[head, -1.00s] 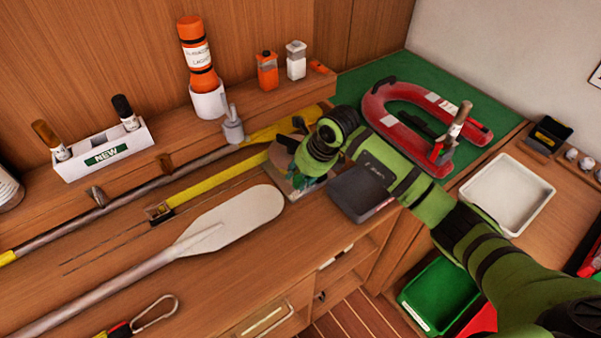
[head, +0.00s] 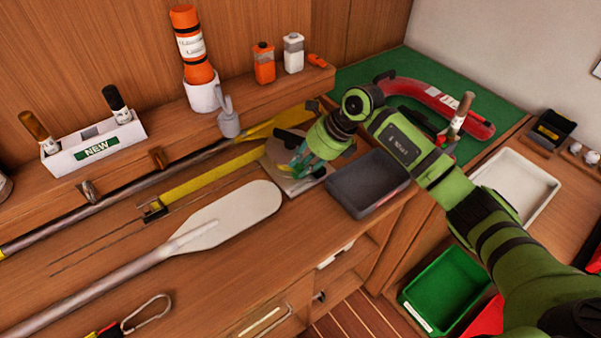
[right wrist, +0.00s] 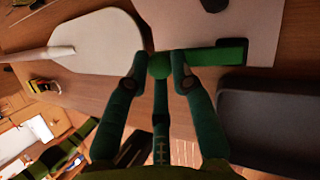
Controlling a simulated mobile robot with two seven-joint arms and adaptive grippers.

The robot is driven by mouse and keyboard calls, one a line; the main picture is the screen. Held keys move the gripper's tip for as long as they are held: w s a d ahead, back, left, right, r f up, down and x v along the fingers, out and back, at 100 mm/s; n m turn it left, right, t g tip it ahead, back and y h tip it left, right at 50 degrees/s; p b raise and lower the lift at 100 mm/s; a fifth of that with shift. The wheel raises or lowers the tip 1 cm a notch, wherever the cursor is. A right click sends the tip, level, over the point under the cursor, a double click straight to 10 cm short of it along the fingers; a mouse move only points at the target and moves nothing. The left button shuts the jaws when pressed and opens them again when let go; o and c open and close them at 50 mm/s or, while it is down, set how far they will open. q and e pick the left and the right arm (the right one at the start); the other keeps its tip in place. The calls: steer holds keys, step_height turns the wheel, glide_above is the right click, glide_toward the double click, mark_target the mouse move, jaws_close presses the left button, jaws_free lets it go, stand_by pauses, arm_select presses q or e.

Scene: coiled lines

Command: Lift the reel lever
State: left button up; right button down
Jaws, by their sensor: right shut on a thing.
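The reel lever is a green bar (right wrist: 218,55) with a round green knob (right wrist: 160,66), seen in the right wrist view above a pale base plate (right wrist: 262,25). My right gripper (right wrist: 160,72) has its dark green fingers shut around the knob. In the head view my right gripper (head: 299,168) is over the base plate (head: 290,185) on the bench, and it hides most of the lever. I cannot tell the lever's exact tilt. My left gripper is not in view.
A white paddle (head: 238,212) lies in front of the plate. A dark grey tray (head: 358,190) stands close to its right. A yellow ruler-like strip (head: 215,176) and a long pole (head: 130,188) lie to the left. A grey fitting (head: 228,122) stands behind.

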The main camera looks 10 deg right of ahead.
steer(key=d+y+b, duration=0.1)
steer(key=b, duration=0.1)
steer(key=w+d+r+g+y+b, duration=0.1)
steer(key=y+b, duration=0.1)
steer(key=b, duration=0.1)
steer(key=d+m+y+b, duration=0.1)
steer(key=y+b, duration=0.1)
steer(key=b, duration=0.1)
steer(key=shift+w+d+r, duration=0.15)
steer(key=shift+w+r, duration=0.15)
steer(key=shift+r, duration=0.05)
steer(key=shift+w+d+r+g+y+b, duration=0.15)
steer(key=shift+d+r+g+y+b, duration=0.25)
steer(key=shift+y+b, duration=0.5)
steer(key=shift+m+b, duration=0.3)
steer(key=shift+r, duration=0.1)
steer(key=c, duration=1.3)
jaws_free()
steer(key=shift+c, duration=0.2)
steer(key=v, duration=1.2)
